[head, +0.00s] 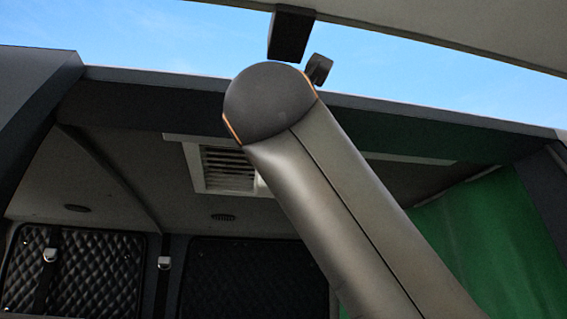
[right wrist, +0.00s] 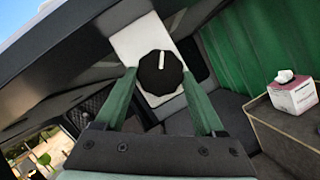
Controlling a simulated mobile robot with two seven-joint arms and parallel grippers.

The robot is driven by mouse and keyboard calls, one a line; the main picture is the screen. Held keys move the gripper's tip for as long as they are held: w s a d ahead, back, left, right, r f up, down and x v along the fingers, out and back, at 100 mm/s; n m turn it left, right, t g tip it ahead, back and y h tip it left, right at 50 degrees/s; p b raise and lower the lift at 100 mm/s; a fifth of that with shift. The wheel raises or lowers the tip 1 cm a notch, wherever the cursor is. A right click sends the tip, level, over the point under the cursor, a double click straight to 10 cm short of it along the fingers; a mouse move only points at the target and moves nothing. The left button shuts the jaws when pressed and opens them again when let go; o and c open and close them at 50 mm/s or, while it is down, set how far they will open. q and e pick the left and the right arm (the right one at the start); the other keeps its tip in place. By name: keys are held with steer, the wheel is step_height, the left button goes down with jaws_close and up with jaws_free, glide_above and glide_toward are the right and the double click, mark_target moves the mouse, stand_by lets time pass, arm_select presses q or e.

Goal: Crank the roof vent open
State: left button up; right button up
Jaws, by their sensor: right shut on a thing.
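The crank knob (right wrist: 157,78) is black and many-sided, with a white pointer line aimed upward and slightly right. It sits on a white plate (right wrist: 132,42) on the van's ceiling. My right gripper (right wrist: 159,75) has its green fingers on both sides of the knob and is shut on it. In the head view the roof vent (head: 226,168) is a pale frame with dark slats. My arm covers its right part and hides the knob and the right gripper. My left gripper is in neither view.
The tailgate edge (head: 420,112) and raised tailgate (head: 450,30) lie close to my arm. A green curtain (head: 500,240) hangs at right. In the wrist view a pink tissue box (right wrist: 293,94) stands on a cabinet (right wrist: 280,128). Quilted panels (head: 85,270) line the back.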

steer(key=o, duration=1.3)
steer(key=shift+o, duration=0.2)
steer(key=b+v, duration=0.5)
steer(key=v, duration=0.7)
steer(key=shift+s+b, duration=0.3)
steer(key=shift+f, duration=0.1)
